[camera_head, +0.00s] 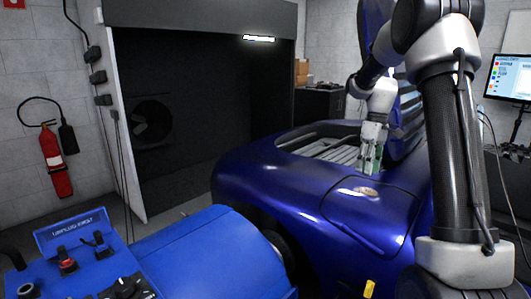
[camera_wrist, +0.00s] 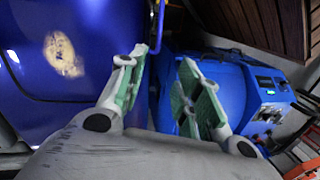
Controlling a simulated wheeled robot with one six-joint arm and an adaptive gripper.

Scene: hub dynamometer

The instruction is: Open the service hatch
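The service hatch appears to be the outlined panel (camera_head: 365,220) on the fender of the dark blue car (camera_head: 255,165). It lies flush with the bodywork and looks shut. A worn, pale patch (camera_head: 366,191) sits near its top edge. In the wrist view the patch (camera_wrist: 63,55) shows at the upper left on the blue surface, with a dark seam beside and below it. My gripper (camera_head: 373,165) is above the car, just behind the patch. In the wrist view my gripper (camera_wrist: 165,80) has its two green-padded fingers apart, with nothing held between them.
A blue machine with a control panel (camera_head: 85,255) stands at the front left and also shows in the wrist view (camera_wrist: 215,90). The car's raised rear panel (camera_head: 405,120) rises beside my arm. A fire extinguisher (camera_head: 55,165) hangs on the left wall. A monitor (camera_head: 510,78) stands at right.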

